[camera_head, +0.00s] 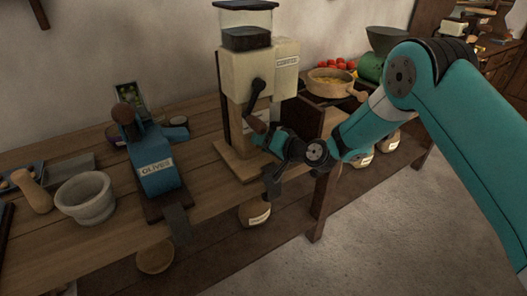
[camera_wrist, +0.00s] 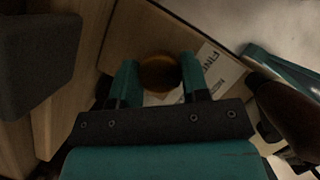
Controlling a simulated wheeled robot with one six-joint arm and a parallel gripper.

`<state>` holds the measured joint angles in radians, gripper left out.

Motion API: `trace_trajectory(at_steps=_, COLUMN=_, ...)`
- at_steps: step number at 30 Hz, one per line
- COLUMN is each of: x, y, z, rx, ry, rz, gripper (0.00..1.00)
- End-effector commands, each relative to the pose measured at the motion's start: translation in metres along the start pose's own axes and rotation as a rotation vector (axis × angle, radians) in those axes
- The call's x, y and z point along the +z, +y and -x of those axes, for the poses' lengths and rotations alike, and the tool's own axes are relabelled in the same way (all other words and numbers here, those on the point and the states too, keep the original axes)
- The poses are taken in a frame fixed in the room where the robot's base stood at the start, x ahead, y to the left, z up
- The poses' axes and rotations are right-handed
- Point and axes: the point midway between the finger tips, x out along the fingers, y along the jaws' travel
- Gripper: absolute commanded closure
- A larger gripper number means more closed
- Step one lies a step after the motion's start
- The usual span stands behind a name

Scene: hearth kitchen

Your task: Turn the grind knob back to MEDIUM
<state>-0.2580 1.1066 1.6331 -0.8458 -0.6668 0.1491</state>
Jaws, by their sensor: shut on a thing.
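The coffee grinder (camera_head: 240,100) is a cream body with a dark hopper on top, standing on a wooden base on the bench. The knob's pointer and setting cannot be made out.
A blue device labelled OLIVES (camera_head: 157,175) and a stone mortar (camera_head: 86,198) stand left on the bench. A pan (camera_head: 330,82) is behind right. Jars stand on the shelf below. A dark rounded object (camera_wrist: 285,108) is close right in the wrist view.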

Motion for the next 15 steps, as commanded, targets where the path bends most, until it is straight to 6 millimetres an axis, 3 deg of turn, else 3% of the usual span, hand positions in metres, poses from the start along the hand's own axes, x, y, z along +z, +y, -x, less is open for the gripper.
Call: trace_trajectory(at_steps=15, x=-0.0002, y=0.002, z=0.0003, rx=-0.053, ry=0.001, rz=-0.136, gripper=0.82)
